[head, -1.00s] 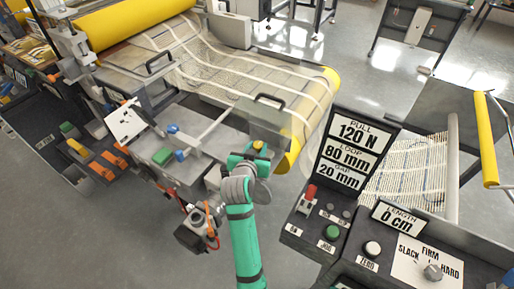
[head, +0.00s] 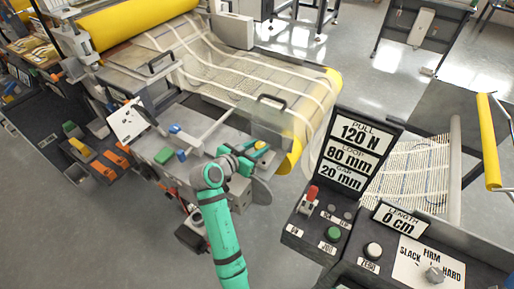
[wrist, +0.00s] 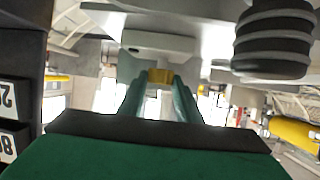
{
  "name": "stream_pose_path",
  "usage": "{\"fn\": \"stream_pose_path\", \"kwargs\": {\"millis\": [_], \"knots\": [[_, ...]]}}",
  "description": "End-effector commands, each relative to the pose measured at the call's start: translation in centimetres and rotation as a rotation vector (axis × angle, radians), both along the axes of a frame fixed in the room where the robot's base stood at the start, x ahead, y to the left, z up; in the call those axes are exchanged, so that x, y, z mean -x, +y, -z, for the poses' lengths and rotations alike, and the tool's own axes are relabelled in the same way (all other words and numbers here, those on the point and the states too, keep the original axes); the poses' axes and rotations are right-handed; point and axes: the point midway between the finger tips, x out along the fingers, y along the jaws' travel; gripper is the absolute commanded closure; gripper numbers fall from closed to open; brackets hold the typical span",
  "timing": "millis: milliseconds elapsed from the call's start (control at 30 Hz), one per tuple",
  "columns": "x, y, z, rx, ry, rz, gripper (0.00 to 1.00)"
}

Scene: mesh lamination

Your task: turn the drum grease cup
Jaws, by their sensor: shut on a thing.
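The drum grease cup is a small yellow cap (head: 261,145) at the near right end of the machine, by the yellow drum edge. In the wrist view the yellow cap (wrist: 160,76) sits between the tips of my two teal fingers, below a pale grey block (wrist: 158,45). My gripper (head: 257,149) is shut on it, reaching in from the left in the head view. The gripper also shows in the wrist view (wrist: 159,88). My wrist partly hides the side of the machine around the cup.
A control console with a sign (head: 355,150) stands to the right. A dark ribbed cylinder (wrist: 273,40) hangs close at upper right in the wrist view.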

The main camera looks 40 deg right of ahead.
Motion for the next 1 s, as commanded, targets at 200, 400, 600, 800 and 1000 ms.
{"fn": "stream_pose_path", "kwargs": {"millis": [200, 400, 600, 800, 1000], "knots": [[0.0, 0.0, 0.0, 0.000, -0.001, -0.002, 0.50], [0.0, 0.0, 0.0, 0.000, 0.000, -0.002, 0.50], [0.1, 0.7, -0.2, 0.000, -0.001, -0.004, 0.50], [1.0, 3.4, -1.4, 0.001, -0.002, -0.006, 0.50], [2.0, 6.7, -2.9, 0.000, -0.002, -0.006, 0.50]]}}
